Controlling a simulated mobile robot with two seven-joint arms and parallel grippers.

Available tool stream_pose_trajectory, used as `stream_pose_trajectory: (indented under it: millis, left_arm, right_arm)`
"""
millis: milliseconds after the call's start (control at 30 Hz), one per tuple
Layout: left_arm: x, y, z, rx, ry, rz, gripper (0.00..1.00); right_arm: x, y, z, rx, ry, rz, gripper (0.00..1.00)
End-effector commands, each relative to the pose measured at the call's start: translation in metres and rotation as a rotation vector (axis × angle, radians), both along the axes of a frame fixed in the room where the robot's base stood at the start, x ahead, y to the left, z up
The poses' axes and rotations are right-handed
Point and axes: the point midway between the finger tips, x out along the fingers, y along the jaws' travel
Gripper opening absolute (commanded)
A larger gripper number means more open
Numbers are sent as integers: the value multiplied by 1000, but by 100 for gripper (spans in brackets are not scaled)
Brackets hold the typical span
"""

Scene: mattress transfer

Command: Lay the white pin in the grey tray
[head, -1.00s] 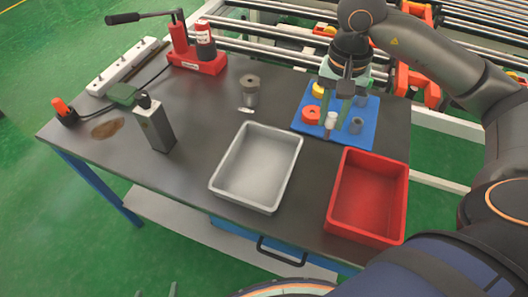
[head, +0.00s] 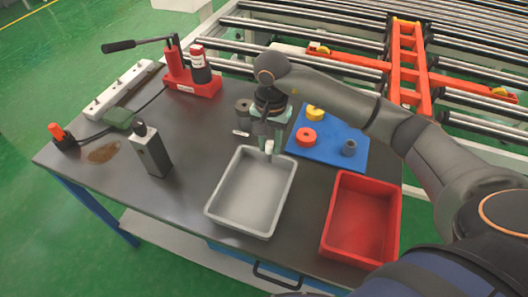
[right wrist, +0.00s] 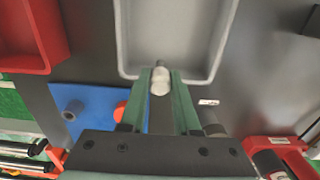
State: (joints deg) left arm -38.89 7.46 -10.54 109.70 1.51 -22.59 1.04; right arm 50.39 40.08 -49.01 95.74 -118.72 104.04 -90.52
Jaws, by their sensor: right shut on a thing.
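The white pin (head: 269,147) is held between the fingers of my right gripper (head: 268,150). In the right wrist view the white pin (right wrist: 160,82) sits between the two green fingers (right wrist: 160,95), its grey tip pointing toward the tray. The grey tray (head: 222,207) stands empty on the dark table; its rim also shows in the right wrist view (right wrist: 122,40). My right gripper is shut on the pin at the tray's far edge, above it. My left gripper is not in view.
A red tray (head: 328,232) stands right of the grey tray. A blue board (head: 325,149) holds red, yellow and grey parts. A grey cylinder (head: 243,112) stands just left of the gripper.

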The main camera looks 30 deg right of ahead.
Motion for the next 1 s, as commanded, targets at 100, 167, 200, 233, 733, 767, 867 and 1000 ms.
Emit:
stream_pose_trajectory:
  millis: [100, 167, 200, 233, 733, 767, 867, 1000]
  left_arm:
    - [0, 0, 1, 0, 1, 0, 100]
    - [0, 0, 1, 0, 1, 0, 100]
    - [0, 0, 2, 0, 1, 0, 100]
    - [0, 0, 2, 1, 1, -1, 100]
    - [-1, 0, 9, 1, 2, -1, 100]
    - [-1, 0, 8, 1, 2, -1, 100]
    - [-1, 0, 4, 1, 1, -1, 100]
    - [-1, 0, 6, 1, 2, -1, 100]
  right_arm:
    - [6, 6, -10, 1, 2, -1, 0]
    - [8, 7, -13, 0, 1, -1, 0]
    - [10, 8, -16, 1, 2, -1, 0]
    - [11, 10, -19, 2, 3, 1, 0]
    - [12, 10, -50, 0, 0, 0, 0]
    - [12, 10, -50, 0, 0, 0, 0]
    - [12, 9, -54, -1, -1, 0, 0]
    - [12, 10, -52, 0, 0, 0, 46]
